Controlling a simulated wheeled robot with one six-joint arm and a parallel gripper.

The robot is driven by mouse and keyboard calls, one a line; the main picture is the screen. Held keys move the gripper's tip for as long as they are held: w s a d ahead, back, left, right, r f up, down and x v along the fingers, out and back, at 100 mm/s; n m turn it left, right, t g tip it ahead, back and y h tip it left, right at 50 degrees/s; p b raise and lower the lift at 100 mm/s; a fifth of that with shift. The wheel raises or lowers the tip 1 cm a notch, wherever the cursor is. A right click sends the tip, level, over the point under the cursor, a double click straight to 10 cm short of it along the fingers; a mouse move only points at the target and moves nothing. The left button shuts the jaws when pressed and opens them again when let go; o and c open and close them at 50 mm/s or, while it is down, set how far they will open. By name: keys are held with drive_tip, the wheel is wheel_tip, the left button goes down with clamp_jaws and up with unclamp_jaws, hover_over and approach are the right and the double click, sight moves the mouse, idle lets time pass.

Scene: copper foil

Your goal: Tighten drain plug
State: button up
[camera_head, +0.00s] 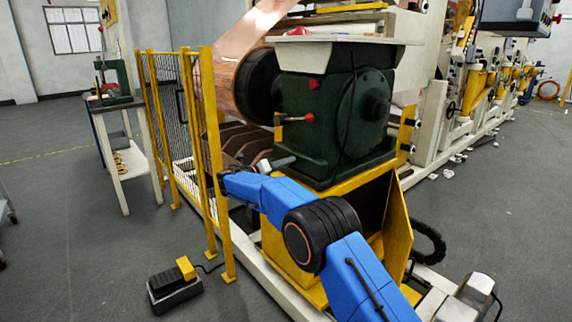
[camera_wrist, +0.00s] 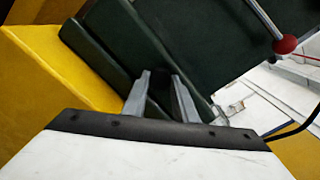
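My gripper (camera_wrist: 161,76) points at the lower part of the dark green gear housing (camera_wrist: 200,35). Its two grey fingers stand apart, with a gap between them and nothing clearly held. In the head view my gripper (camera_head: 282,163) is small, at the left lower side of the same green housing (camera_head: 335,125), above its yellow base. A dark shape shows beside the right finger in the wrist view; I cannot tell whether it is the drain plug. I cannot make out the plug for certain in either view. Whether the fingertips touch the housing is unclear.
A red-knobbed lever (camera_wrist: 286,44) sticks out from the housing. The yellow base (camera_wrist: 55,60) lies close on the left. A yellow fence (camera_head: 213,150) stands left of my arm. A foot pedal (camera_head: 173,285) is on the floor. Copper foil (camera_head: 245,35) runs above.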

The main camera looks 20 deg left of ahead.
drive_tip(key=shift+m, duration=0.3)
